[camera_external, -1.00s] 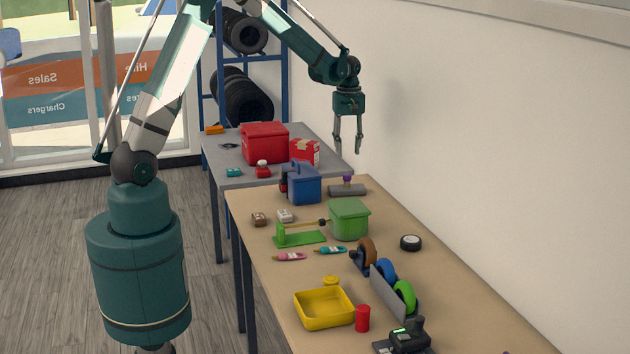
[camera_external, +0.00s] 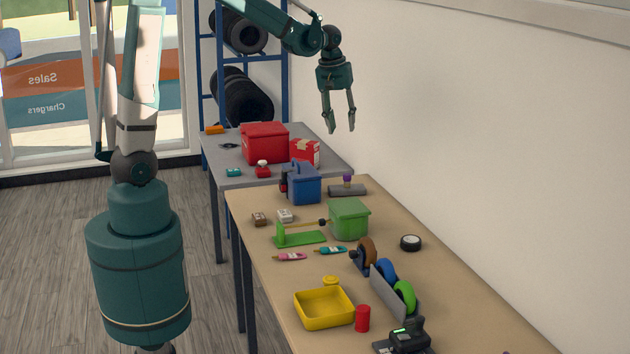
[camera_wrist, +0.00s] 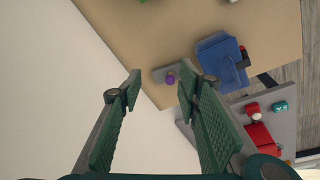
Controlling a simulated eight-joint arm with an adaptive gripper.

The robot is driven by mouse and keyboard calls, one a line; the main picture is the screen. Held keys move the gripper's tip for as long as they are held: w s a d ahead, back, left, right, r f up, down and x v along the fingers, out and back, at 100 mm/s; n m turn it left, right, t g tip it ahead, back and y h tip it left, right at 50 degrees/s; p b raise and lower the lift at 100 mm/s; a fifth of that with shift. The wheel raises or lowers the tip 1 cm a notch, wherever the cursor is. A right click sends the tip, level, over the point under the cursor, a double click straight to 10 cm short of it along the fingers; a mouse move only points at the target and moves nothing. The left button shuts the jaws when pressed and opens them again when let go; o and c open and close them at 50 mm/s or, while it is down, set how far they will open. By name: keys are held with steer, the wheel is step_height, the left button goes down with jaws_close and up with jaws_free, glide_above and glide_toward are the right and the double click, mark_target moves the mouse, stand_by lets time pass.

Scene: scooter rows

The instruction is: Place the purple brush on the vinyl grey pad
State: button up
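A small purple piece (camera_external: 347,178) stands on a flat grey piece (camera_external: 338,190) at the far end of the wooden table, near the wall. In the wrist view the purple piece (camera_wrist: 170,79) is a round knob on the grey strip (camera_wrist: 158,74). I cannot tell whether these are the brush and the pad. My gripper (camera_external: 340,126) is open and empty, high above the far end of the tables. In the wrist view the purple piece shows between my fingertips (camera_wrist: 160,86), well below them. A bit of purple (camera_external: 507,352) shows at the bottom edge, mostly cut off.
A blue box (camera_external: 304,190) stands just left of the grey piece, with a green box (camera_external: 349,220) nearer. A red box (camera_external: 265,143) is on the grey table behind. The wall runs close along the right. Wheels and a yellow tray (camera_external: 325,322) are nearer.

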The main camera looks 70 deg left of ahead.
steer(key=s+d+r+m+t, duration=0.2)
steer(key=s+d+r+m, duration=0.4)
steer(key=s+d, duration=0.55)
steer(key=s+d+m+t, duration=0.1)
steer(key=s+d, duration=0.3)
steer(key=s, duration=0.4)
steer(key=s+d+m+t, duration=0.2)
steer(key=s+d+m, duration=0.2)
steer(key=s, duration=0.4)
steer(key=shift+s+d+f+h, duration=0.15)
steer(key=shift+d+f+h, duration=0.2)
steer(key=shift+d, duration=0.1)
steer(key=shift+f, duration=0.1)
